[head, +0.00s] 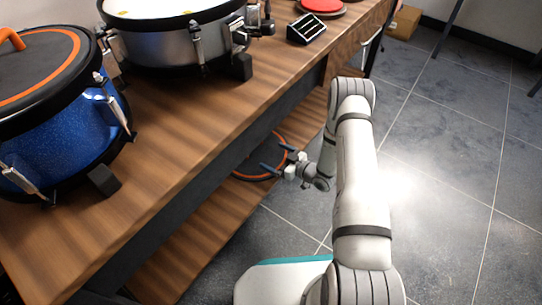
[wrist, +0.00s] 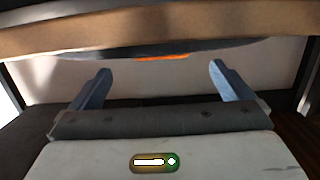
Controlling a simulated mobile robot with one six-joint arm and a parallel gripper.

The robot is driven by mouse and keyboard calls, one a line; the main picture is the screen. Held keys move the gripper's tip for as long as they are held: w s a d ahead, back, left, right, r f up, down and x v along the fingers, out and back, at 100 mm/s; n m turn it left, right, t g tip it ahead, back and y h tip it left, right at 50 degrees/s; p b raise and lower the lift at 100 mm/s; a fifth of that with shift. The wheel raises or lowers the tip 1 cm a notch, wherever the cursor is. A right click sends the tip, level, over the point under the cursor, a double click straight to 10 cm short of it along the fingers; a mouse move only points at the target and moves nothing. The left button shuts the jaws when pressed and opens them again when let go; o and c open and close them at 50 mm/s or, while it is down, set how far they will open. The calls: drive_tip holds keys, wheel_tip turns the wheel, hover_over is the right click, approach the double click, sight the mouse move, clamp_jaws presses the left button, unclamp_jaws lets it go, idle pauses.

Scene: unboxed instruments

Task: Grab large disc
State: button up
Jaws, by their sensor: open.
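The large disc (head: 254,164), dark with an orange ring, is at the lower shelf under the table edge. The tabletop hides its far part in the head view. My gripper (head: 275,155) is open, with its two blue-grey fingers at the disc's near right side. In the wrist view the disc (wrist: 162,57) shows as a thin dark shape with an orange strip, just beyond and between the fingertips (wrist: 160,70). Nothing is held between the fingers. I cannot tell whether a finger touches the disc.
The wooden tabletop (head: 190,130) overhangs the lower shelf (head: 195,240). On top stand a blue drum (head: 70,135), a silver drum (head: 170,45), a small black box (head: 306,28) and a red disc (head: 322,5).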

sight(259, 153)
drive_tip(key=shift+w, duration=0.1)
drive_tip(key=shift+a, duration=0.1)
drive_tip(key=b+x, duration=0.3)
drive_tip(key=x, duration=0.4)
drive_tip(key=shift+f, duration=0.1)
drive_tip(key=shift+w+a, duration=0.25)
drive_tip(key=shift+a, duration=0.15)
drive_tip(key=shift+c, duration=0.6)
drive_tip(key=c, duration=0.7)
